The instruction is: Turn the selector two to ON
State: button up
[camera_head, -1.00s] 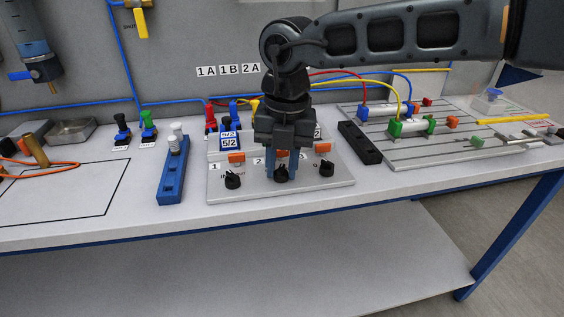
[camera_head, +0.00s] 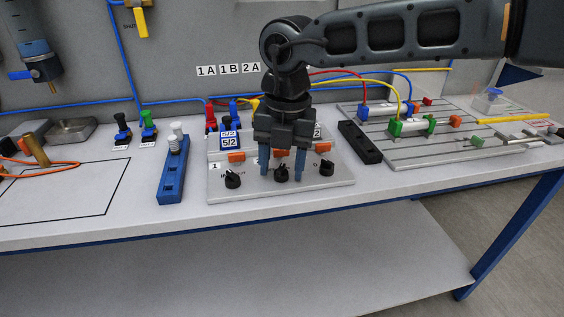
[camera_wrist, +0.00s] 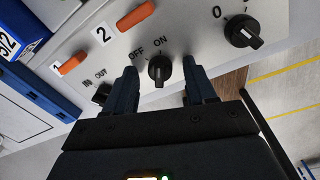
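Selector two is the middle black knob (camera_head: 281,174) on the grey panel (camera_head: 335,183). In the wrist view the knob (camera_wrist: 159,70) has OFF printed at its upper left and ON above it. Its grip looks roughly upright in that view; I cannot tell for sure which label it points to. My gripper (camera_head: 282,168) is open above the panel. In the wrist view its two blue fingers (camera_wrist: 161,88) stand on either side of the knob, with a clear gap to each side. Nothing is held.
A left knob (camera_head: 232,180) marked IN and OUT and a right knob (camera_head: 326,167) marked 0 flank it closely. Orange blocks (camera_head: 236,156) sit behind the knobs. A blue block (camera_head: 172,180) stands left of the panel, a black bar (camera_head: 360,143) to the right.

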aim_at(285, 172)
jog(key=shift+d+r, duration=0.15)
jog(key=shift+r, duration=1.8)
jog(key=shift+d+r, duration=0.1)
jog(key=shift+r, duration=1.8)
